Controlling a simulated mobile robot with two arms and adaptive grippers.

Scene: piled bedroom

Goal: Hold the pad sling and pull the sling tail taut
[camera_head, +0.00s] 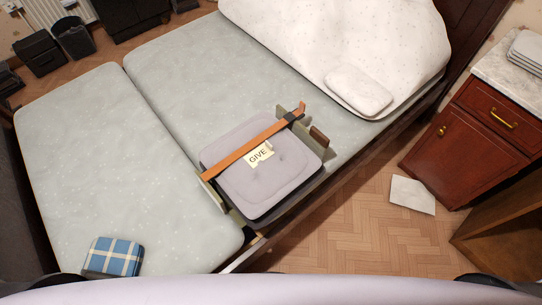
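The pad (285,185) is a lilac-grey tufted cushion lying on the bed near its front edge. An orange sling strap (235,154) runs across its top from lower left to upper right. The strap passes a dark buckle-like piece (290,117), and a short orange tail (301,108) sticks out beyond it. A cream label reading "GIVE" (259,155) lies on the pad beside the strap. Olive-green pieces (299,129) show at the pad's far right end and at its lower left. The strap's underside is hidden. Neither gripper is in view.
The grey mattress (190,85) is clear around the pad. A white duvet (340,35) with a small pillow (358,91) lies behind. A blue plaid folded cloth (113,256) is at lower left. A red-brown cabinet (455,150) stands right; a white sheet (412,194) lies on the floor.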

